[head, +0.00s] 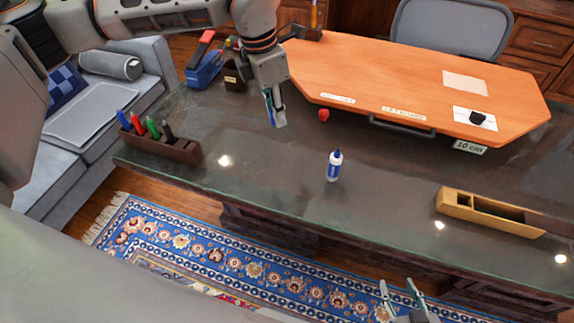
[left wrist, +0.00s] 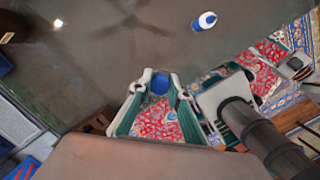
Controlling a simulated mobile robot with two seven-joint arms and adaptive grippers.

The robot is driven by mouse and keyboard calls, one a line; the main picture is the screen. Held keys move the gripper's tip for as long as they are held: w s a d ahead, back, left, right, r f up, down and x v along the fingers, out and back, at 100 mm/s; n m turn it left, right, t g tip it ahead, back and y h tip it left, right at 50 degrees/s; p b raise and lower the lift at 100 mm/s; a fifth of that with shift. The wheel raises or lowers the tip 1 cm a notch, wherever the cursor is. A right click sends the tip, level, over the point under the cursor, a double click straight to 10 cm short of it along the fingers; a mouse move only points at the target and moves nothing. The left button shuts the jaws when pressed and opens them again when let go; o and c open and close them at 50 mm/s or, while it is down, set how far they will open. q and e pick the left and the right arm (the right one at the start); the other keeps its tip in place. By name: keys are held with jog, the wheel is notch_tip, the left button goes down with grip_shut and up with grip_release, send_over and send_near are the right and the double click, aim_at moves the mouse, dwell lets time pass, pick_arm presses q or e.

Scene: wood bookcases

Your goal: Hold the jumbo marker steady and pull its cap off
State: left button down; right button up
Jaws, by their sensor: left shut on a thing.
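The jumbo marker (head: 334,168) stands upright on the dark desk top, with a blue body, a pale band and a white upper part. A small dark blue tip shows at its top, with no cap over it. It also shows in the left wrist view (left wrist: 204,21), apart from my fingers. My left gripper (head: 274,118) is above the desk, left of and behind the marker. In the left wrist view its fingers are shut on a round blue piece (left wrist: 160,84), which looks like the cap. My right gripper (head: 402,284) is open and empty, low in front of the desk.
A brown holder (head: 172,150) with several coloured pens stands at the desk's left end. A wooden tray (head: 462,207) lies at the right. An orange board (head: 390,75) covers the back, with a red ball (head: 323,115) near it. The desk around the marker is clear.

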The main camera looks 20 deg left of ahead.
aim_at(289, 165)
pick_arm(q)
jog(key=f+n, duration=0.3)
jog(key=f, duration=0.3)
jog(key=w+d+f+n+y, duration=0.1)
jog(key=f+n, duration=0.2)
jog(key=f, duration=0.3)
jog(key=w+d+f+n, duration=0.1)
jog(key=f+n, duration=0.2)
jog(key=f, duration=0.3)
jog(key=shift+w+d+f+t+p, duration=0.1)
jog(key=shift+w+f+t+p, duration=0.1)
jog(key=shift+t+p, duration=0.15)
jog(key=shift+f, duration=0.1)
jog(key=c, duration=1.9)
grip_release()
notch_tip(289, 165, up, 12)
jog(key=s, duration=0.2)
